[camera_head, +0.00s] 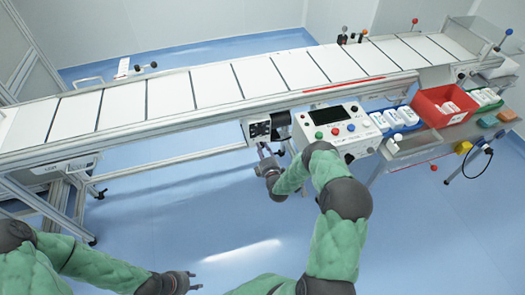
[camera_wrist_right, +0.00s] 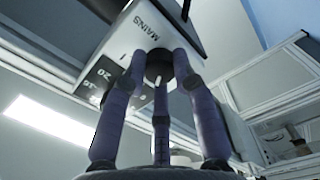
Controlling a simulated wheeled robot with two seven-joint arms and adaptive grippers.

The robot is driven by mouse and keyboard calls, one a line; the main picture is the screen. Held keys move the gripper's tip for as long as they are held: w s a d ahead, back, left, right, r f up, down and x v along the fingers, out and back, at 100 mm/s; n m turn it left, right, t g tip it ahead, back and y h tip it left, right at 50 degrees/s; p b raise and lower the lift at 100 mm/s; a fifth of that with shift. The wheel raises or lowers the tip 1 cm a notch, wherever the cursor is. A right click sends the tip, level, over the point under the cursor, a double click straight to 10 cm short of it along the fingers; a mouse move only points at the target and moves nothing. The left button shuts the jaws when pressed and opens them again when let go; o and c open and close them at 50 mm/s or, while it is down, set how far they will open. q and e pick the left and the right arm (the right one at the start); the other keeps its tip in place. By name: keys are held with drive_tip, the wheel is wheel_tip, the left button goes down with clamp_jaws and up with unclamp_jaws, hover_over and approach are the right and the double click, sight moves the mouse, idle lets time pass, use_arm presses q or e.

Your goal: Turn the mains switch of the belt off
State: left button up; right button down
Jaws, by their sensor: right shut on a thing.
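The mains switch is a black round knob (camera_wrist_right: 158,66) on a light box labelled MAINS with a numbered scale in the right wrist view. In the head view its box (camera_head: 258,131) hangs under the front edge of the belt (camera_head: 210,86). My right gripper (camera_head: 264,150) is just below this box. In the right wrist view its fingers (camera_wrist_right: 160,75) are closed around the knob, touching it. The exact angle of the knob is hard to read. My left gripper (camera_head: 191,280) is low at the bottom of the head view, its fingers apart and empty, far from the switch.
A control panel (camera_head: 334,130) with coloured buttons and a dark screen is right of the switch box. A red bin (camera_head: 424,111) and white bottles in a blue tray (camera_head: 397,129) are further right. The blue floor (camera_head: 160,215) in front is clear.

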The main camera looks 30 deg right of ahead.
drive_tip(key=shift+w+a+r+n+b, duration=0.1)
drive_tip(key=shift+n+b, duration=0.1)
drive_tip(key=shift+n, duration=0.4)
drive_tip(key=shift+w+a+n+b, duration=0.1)
drive_tip(key=shift+n+b, duration=0.05)
drive_tip(key=shift+n, duration=0.45)
drive_tip(key=c, duration=1)
unclamp_jaws()
drive_tip(key=shift+a, duration=0.1)
drive_tip(key=shift+s, duration=0.15)
drive_tip(key=v, duration=1.2)
